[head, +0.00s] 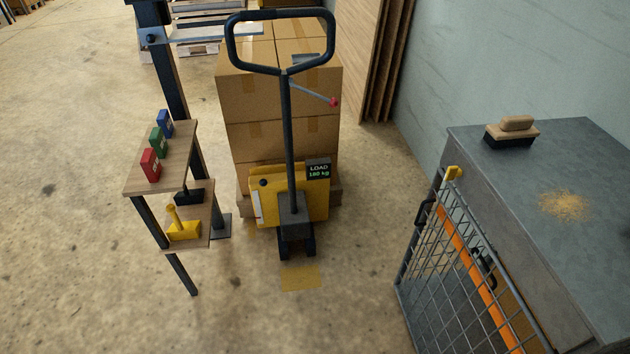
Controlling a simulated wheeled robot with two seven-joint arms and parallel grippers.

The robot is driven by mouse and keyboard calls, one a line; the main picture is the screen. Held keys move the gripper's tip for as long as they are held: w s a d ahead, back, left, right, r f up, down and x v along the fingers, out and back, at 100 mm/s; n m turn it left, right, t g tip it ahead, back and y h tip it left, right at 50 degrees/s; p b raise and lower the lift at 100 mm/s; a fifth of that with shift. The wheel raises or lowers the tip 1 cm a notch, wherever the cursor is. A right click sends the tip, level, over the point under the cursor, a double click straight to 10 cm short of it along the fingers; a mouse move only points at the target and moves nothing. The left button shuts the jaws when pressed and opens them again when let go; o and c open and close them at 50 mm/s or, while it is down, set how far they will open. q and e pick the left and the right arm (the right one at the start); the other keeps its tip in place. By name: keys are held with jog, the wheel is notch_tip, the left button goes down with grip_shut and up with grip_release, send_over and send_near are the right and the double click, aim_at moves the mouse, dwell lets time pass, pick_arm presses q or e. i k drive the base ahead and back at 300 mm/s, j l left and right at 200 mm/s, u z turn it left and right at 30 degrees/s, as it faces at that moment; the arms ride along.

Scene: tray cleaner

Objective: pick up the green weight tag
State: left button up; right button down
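The green weight tag (158,142) stands on the upper wooden shelf (180,172) of a small stand at the left. It is between a red tag (150,164) in front and a blue tag (165,123) behind. The three stand in a slanting row, close together. Neither of my grippers shows in the head view.
A yellow object (183,230) sits on the lower shelf. A grey cabinet (505,170) with a brush (512,130) and mesh gate (455,275) is at right.

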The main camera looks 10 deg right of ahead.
aim_at(158, 140)
jog(key=i+l+u, duration=0.4)
jog(key=i+l, duration=0.75)
